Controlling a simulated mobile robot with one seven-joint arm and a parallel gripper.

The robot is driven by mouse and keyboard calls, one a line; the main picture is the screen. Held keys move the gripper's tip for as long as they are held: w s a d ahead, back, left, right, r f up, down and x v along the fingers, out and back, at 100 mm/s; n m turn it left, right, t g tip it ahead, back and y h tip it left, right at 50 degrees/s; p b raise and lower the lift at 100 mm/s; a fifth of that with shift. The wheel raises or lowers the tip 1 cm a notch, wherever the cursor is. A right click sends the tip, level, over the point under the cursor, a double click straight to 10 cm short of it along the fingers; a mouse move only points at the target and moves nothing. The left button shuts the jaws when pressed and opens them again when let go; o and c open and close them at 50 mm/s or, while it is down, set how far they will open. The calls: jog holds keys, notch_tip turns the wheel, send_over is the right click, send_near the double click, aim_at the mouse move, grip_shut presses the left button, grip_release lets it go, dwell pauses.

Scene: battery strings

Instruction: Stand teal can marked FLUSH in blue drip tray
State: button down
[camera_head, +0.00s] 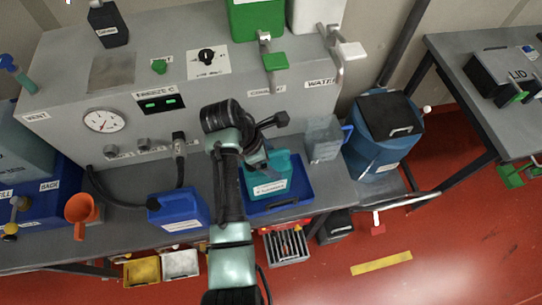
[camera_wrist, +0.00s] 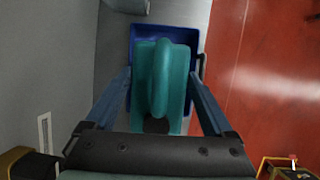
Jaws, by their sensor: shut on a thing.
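The teal can (camera_head: 270,184) is upright with a white label on its front; the print is too small to read surely. The blue drip tray (camera_head: 303,196) lies on the bench under and around it. My gripper (camera_head: 262,160) is shut on the can from above. In the wrist view, the fingers (camera_wrist: 160,85) are on either side of the teal can (camera_wrist: 177,95), with its handle between them. The blue tray (camera_wrist: 198,40) shows behind and beside it. I cannot tell whether the can's base touches the tray floor.
A blue jug (camera_head: 178,210) and an orange cup (camera_head: 81,209) stand left of the tray. A clear pitcher (camera_head: 324,140) and a blue drum (camera_head: 372,150) stand right. The grey machine (camera_head: 225,95) rises behind. The bench's front edge is close to the tray.

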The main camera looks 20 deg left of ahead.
jog(key=shift+c, duration=0.7)
grip_release()
jog(key=shift+w+r, duration=0.1)
jog(key=shift+o, duration=0.7)
jog(key=shift+s+f, duration=0.25)
jog(key=shift+a+r, duration=0.1)
jog(key=shift+r, duration=0.3)
jog(key=p+v, duration=0.1)
jog(key=v, duration=1.1)
jog(key=shift+r+p, duration=0.3)
jog(key=shift+p, duration=0.1)
jog(key=shift+s+f, duration=0.1)
